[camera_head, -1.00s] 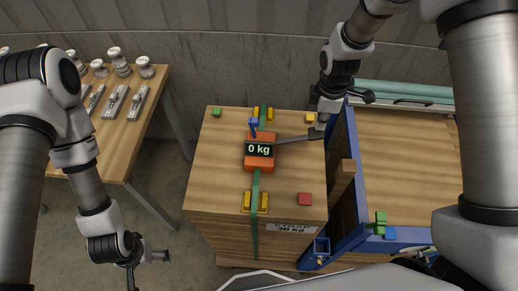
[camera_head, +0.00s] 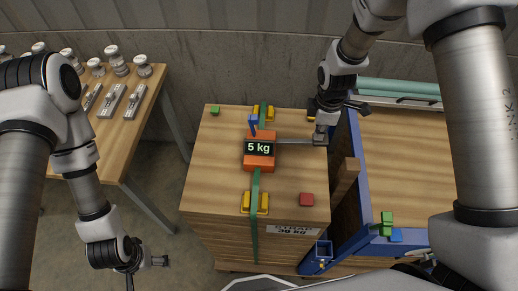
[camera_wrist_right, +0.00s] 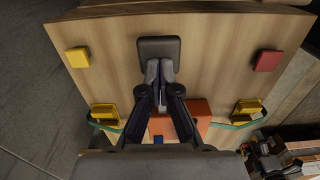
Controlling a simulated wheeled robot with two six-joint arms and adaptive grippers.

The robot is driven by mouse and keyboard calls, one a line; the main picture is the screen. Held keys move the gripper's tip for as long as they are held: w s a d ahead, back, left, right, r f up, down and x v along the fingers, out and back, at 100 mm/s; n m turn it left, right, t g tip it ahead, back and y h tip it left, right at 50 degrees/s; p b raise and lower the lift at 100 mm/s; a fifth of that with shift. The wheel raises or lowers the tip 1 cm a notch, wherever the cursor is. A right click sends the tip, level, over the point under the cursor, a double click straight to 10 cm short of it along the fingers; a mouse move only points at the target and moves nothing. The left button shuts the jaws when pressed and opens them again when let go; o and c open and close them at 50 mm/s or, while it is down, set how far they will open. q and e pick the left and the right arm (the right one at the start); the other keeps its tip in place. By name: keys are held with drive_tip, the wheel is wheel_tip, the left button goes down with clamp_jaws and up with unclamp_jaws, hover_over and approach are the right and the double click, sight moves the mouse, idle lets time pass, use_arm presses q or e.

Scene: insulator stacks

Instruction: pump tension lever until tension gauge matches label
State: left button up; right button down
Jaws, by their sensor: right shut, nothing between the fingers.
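The orange tension unit (camera_head: 259,162) sits on the wooden crate top, and its gauge (camera_head: 258,148) reads 5 kg. The crate's front label (camera_head: 293,230) reads STRAP 30 kg. The grey tension lever (camera_head: 298,142) runs right from the unit, about level, to a dark end pad, which shows in the wrist view (camera_wrist_right: 158,47). My right gripper (camera_wrist_right: 157,75) is shut and empty, its fingertips at the pad, seemingly against it; exact contact is unclear. My left gripper (camera_head: 146,268) hangs low at the left, away from the crate; its jaws cannot be read.
A green strap (camera_head: 255,217) crosses the crate through yellow buckles (camera_head: 255,202). Red (camera_head: 306,199) and green (camera_head: 214,110) blocks sit on top. A blue frame (camera_head: 359,185) stands close on the right. A table with insulators (camera_head: 118,62) is at the left.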

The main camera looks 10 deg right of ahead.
drive_tip(key=shift+r+p, duration=2.8)
drive_tip(key=shift+r, duration=0.4)
drive_tip(key=shift+f, duration=0.1)
